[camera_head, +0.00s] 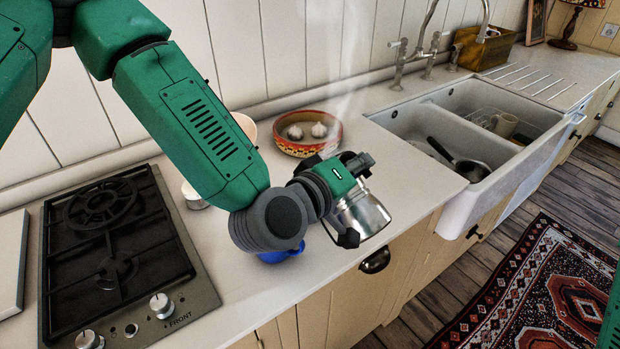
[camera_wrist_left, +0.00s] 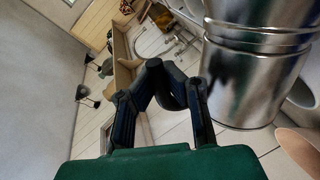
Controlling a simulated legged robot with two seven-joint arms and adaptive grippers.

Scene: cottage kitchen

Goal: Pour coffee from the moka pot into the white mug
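The silver moka pot (camera_head: 362,213) is tilted at my left gripper (camera_head: 345,190), in front of the counter edge in the head view. In the left wrist view its ribbed metal body (camera_wrist_left: 260,65) fills the upper right, beside the dark fingers of my left gripper (camera_wrist_left: 160,85). The fingers are closed in around its dark handle, partly hidden. I cannot pick out the white mug for certain; a small white round thing (camera_head: 193,197) shows partly behind my arm. A blue cup-like thing (camera_head: 280,255) stands below my wrist, mostly covered. My right gripper is out of view.
A patterned bowl (camera_head: 306,148) with garlic bulbs stands behind the pot. The black gas hob (camera_head: 118,235) is at left. Counter between bowl and sink is clear.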

